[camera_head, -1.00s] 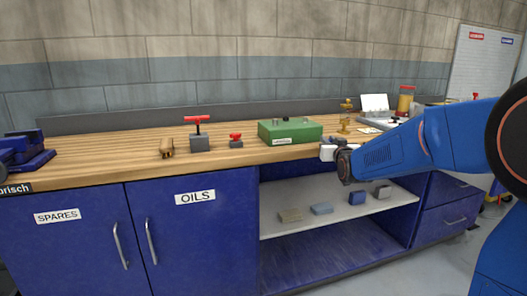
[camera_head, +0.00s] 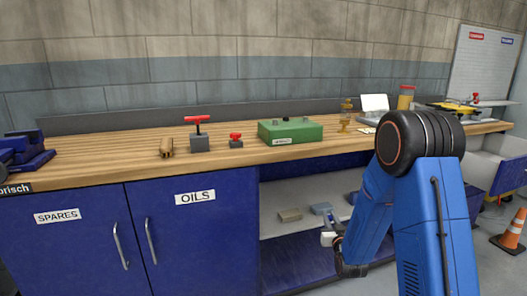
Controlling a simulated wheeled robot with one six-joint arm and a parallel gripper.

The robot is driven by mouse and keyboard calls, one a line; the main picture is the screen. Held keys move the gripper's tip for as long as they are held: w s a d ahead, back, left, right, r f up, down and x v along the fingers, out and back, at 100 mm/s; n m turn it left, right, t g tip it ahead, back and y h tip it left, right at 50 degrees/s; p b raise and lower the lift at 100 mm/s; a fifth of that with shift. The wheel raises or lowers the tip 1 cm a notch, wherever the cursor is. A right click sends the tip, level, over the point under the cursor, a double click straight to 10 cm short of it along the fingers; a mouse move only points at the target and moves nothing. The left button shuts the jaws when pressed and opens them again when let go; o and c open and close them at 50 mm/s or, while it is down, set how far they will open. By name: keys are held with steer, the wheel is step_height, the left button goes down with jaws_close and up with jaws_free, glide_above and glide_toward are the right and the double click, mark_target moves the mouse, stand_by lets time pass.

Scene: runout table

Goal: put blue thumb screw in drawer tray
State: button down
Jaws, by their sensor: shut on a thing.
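My gripper (camera_head: 328,239) is low in front of the open shelf under the bench, its pale jaws pointing left. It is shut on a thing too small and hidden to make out. I cannot pick out the blue thumb screw by its shape. At the far right, past my arm, a pale box with a blue front looks like an open drawer (camera_head: 509,172). Its inside is mostly hidden, and I cannot make out a tray in it.
The wooden bench top (camera_head: 100,168) bears a green case (camera_head: 290,132), red-handled parts and a brass piece (camera_head: 346,116). Small blocks (camera_head: 290,215) lie on the shelf. An orange cone (camera_head: 513,232) stands on the floor at right.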

step_height(320, 180, down, 22)
steer(key=s+d, duration=0.2)
steer(key=shift+s+f, duration=0.15)
